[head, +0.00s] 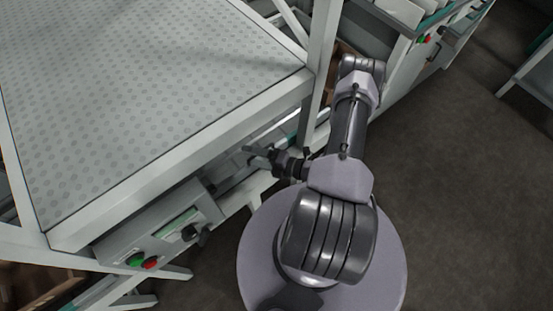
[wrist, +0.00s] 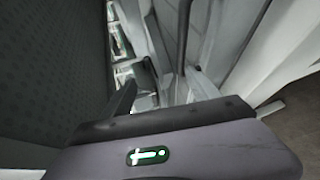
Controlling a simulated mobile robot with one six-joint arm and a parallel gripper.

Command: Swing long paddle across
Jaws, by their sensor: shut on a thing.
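My gripper (head: 262,155) reaches in low beside the raised perforated table, at the machine's side. In the wrist view its fingers (wrist: 165,92) stand a little apart. A long, thin dark bar (wrist: 184,38), which looks like the long paddle, runs up and away from between them, and the gripper is shut on it. The place where the fingers meet it is dark and partly hidden. In the head view I cannot make out the paddle clearly against the grey parts near the gripper.
The white-framed perforated table (head: 130,80) overhangs on the left, and a white post (head: 320,65) stands close to my arm. A control box (head: 160,235) with green and red buttons is below. Bare floor (head: 460,190) lies to the right.

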